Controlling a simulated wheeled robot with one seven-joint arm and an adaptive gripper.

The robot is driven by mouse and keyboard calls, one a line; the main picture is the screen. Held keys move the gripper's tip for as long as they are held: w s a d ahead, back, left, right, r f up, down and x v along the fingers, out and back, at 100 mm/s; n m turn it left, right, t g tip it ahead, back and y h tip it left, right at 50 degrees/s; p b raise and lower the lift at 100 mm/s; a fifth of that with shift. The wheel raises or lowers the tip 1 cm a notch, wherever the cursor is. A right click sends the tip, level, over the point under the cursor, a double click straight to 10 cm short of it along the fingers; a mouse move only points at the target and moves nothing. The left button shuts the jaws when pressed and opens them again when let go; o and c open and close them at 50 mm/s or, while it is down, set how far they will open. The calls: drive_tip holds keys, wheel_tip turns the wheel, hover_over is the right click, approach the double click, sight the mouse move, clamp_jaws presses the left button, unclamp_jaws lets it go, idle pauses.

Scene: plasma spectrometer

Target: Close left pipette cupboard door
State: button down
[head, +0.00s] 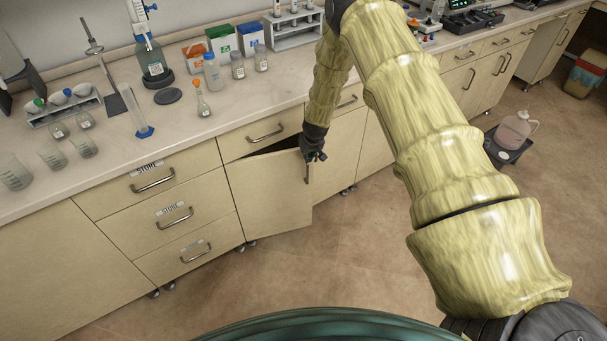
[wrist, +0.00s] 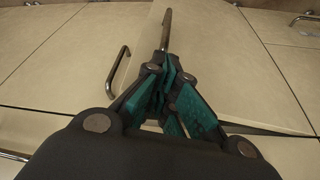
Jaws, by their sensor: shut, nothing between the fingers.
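The left pipette cupboard door (head: 270,195) is a cream panel under a drawer. It stands partly open, hinged on its left side, with a dark gap along its top. Its vertical metal handle (head: 307,172) is near the free right edge. My gripper (head: 314,156) is shut and empty at the upper free corner of the door, close to the handle. I cannot tell whether it touches the door. In the wrist view, the shut fingers (wrist: 164,62) point toward a metal handle (wrist: 167,30), with the pale door panel (wrist: 225,55) behind them.
A drawer (head: 262,134) sits directly above the door, and a labelled drawer stack (head: 170,212) stands to its left. The worktop (head: 190,128) above carries glassware and bottles. A jug (head: 516,130) stands on a dark base at the right. The floor (head: 340,250) before the door is clear.

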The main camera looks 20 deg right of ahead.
drive_tip(key=shift+n, duration=0.7)
drive_tip(key=w, duration=0.1)
drive_tip(key=w+b, duration=0.2)
drive_tip(key=w, duration=0.1)
drive_tip(key=shift+d+f, duration=0.15)
drive_tip(key=shift+d, duration=0.15)
drive_tip(key=shift+w+n+y+b, duration=0.4)
drive_tip(key=shift+w+b, duration=0.05)
drive_tip(key=shift+w, duration=0.45)
